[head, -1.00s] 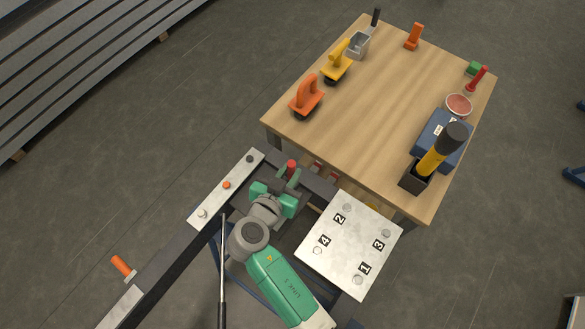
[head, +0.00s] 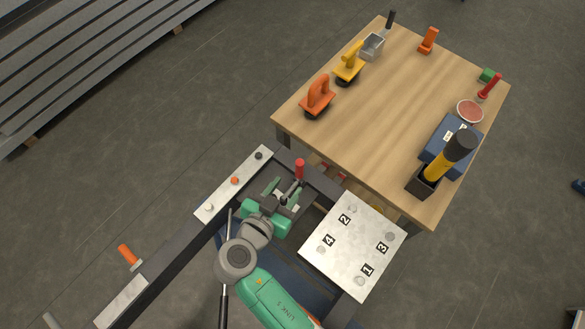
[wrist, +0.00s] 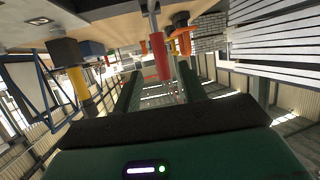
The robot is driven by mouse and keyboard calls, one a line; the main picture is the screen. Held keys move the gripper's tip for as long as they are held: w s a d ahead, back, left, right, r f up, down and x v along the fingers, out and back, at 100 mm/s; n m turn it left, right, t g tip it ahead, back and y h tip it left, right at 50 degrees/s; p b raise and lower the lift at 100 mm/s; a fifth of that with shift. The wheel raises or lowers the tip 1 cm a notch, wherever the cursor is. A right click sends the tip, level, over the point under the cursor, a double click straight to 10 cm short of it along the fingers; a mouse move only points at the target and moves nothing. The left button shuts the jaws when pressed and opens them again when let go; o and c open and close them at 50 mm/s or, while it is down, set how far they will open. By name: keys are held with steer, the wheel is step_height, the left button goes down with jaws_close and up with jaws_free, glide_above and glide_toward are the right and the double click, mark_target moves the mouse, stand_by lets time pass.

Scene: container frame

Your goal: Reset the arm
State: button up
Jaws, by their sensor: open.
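My gripper (head: 284,188) is open at the corner of the dark container frame, its green body below a grey wrist joint. A red-handled tool (head: 299,168) stands at the frame corner, just beyond the fingertips. In the wrist view the red handle (wrist: 160,57) shows ahead, between the two green fingers (wrist: 158,88), with a gap on each side. I see nothing held. The exact distance from fingertips to handle is hard to tell.
The wooden table (head: 400,105) carries several tools, including an orange float (head: 317,93) and a yellow-handled tool (head: 447,160). A numbered metal plate (head: 352,246) lies right of my arm. Open floor lies left.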

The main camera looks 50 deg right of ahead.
steer(key=shift+s+a+r, duration=0.1)
steer(key=shift+a+r, duration=0.05)
steer(key=shift+a, duration=0.3)
steer(key=w+a+r+n+t+y, duration=0.2)
steer(key=w+a+r+t, duration=0.15)
steer(key=w+r, duration=0.4)
steer(key=w+a+r+n+t+y, duration=0.2)
steer(key=w+a+r+t, duration=0.15)
steer(key=r, duration=0.75)
steer(key=w+a+r+n+t+y, duration=0.1)
steer(key=a+r+n+t, duration=0.15)
steer(key=r, duration=0.45)
steer(key=w+a+r+n+t+y, duration=0.1)
steer(key=a+r+t, duration=0.15)
steer(key=r, duration=0.45)
steer(key=s+a+r+n+t+y+p, duration=0.1)
steer(key=s+a+r+n+t+y, duration=0.25)
steer(key=r, duration=0.55)
steer(key=s+a+r+n+t+y+p, duration=0.1)
steer(key=s+a+r+n+t+y, duration=0.2)
steer(key=r, duration=0.6)
steer(key=s+a+r+n+t+y+p, duration=0.1)
steer(key=s+a+r+t+y+p, duration=0.15)
steer(key=s+r, duration=0.45)
step_height(320, 180, up, 27)
steer(key=w+h+p, duration=0.1)
steer(key=w+p, duration=0.2)
steer(key=p, duration=2.1)
steer(key=shift+d+t, duration=0.25)
steer(key=shift+t, duration=0.05)
